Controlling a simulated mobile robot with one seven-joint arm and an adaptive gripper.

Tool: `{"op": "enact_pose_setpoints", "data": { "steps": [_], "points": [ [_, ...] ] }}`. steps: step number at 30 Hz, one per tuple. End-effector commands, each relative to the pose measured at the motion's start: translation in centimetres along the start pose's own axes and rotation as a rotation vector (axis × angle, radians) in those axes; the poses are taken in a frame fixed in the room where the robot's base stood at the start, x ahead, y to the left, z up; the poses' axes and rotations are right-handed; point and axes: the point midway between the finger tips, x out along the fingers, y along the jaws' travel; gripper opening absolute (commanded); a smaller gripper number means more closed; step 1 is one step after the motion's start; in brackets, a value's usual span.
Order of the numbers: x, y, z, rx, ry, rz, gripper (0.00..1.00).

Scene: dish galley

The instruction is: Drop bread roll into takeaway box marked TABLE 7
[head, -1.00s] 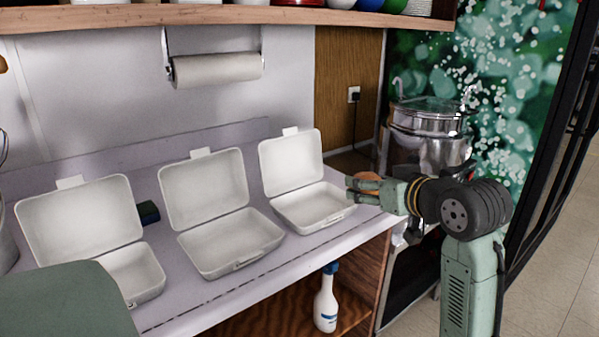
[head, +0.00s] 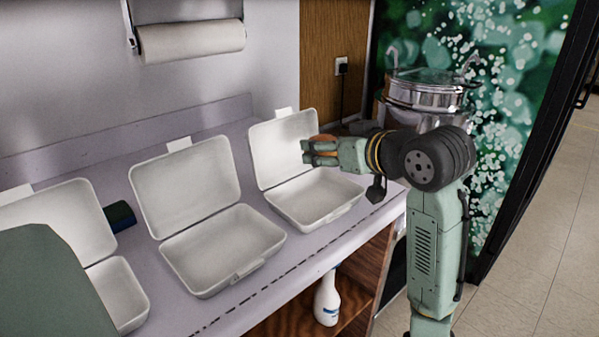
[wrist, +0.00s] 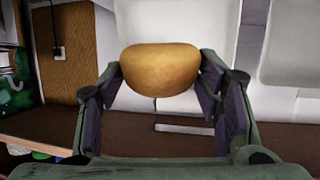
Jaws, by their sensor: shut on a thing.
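My gripper (head: 306,153) is shut on a brown bread roll (head: 322,138), most of which its fingers hide in the head view. In the wrist view the roll (wrist: 160,70) sits between both fingers. The gripper is above the right takeaway box (head: 318,221), in front of its raised lid. A middle box (head: 222,262) and a left box (head: 118,296) also stand open on the counter, empty where visible. Each has a pale tab on its lid edge; no writing is readable, so I cannot tell which is TABLE 7.
My green body part covers some of the left box. A dark blue object (head: 119,216) lies between the left and middle boxes. A paper towel roll (head: 190,42) hangs on the wall. A metal pot (head: 428,92) stands behind my arm. A spray bottle (head: 327,300) is below the counter.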

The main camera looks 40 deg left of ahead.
Motion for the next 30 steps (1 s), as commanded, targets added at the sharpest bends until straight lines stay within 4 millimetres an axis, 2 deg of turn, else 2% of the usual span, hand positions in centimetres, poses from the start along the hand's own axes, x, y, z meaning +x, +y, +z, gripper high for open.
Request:
{"op": "enact_pose_setpoints", "data": {
  "steps": [1, 9, 20, 21, 30],
  "points": [
    [0.4, 0.0, 1.1, 0.0, 0.0, 0.0, 0.38],
    [1.5, 0.0, 4.0, 0.0, 0.0, 0.0, 0.38],
    [1.6, 0.0, 4.4, 0.0, 0.0, 0.0, 0.38],
    [1.6, 0.0, 4.4, 0.0, 0.0, 0.0, 0.59],
    [1.6, 0.0, 4.4, 0.0, 0.0, 0.0, 0.79]
  ]
}}
